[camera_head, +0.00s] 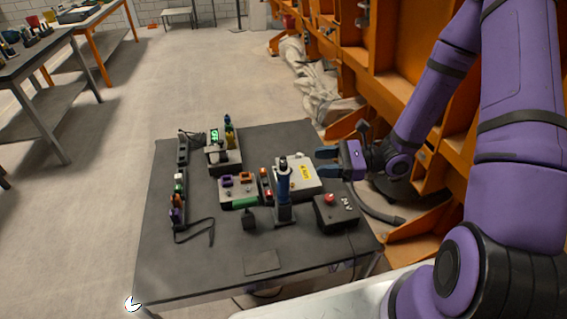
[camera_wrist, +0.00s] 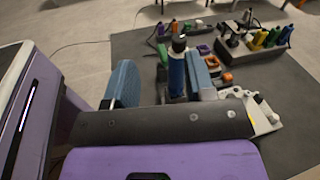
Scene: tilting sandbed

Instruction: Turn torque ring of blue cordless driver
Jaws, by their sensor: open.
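The blue cordless driver (camera_head: 284,187) stands upright near the middle of the dark table, with a black top end. My gripper (camera_head: 322,163) is open to the right of it in the head view, its fingers pointing left towards the driver's upper part. A gap shows between the fingertips and the driver. In the wrist view the driver (camera_wrist: 177,70) appears between the two blue fingers of my gripper (camera_wrist: 160,75), closer to the right finger. The torque ring cannot be made out clearly in either view.
A white-grey case (camera_head: 307,184) with a yellow label sits behind the driver. A dark box with a red button (camera_head: 336,212) stands to its right. A block with purple and orange parts (camera_head: 237,190) is at left. The table's front left is mostly clear.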

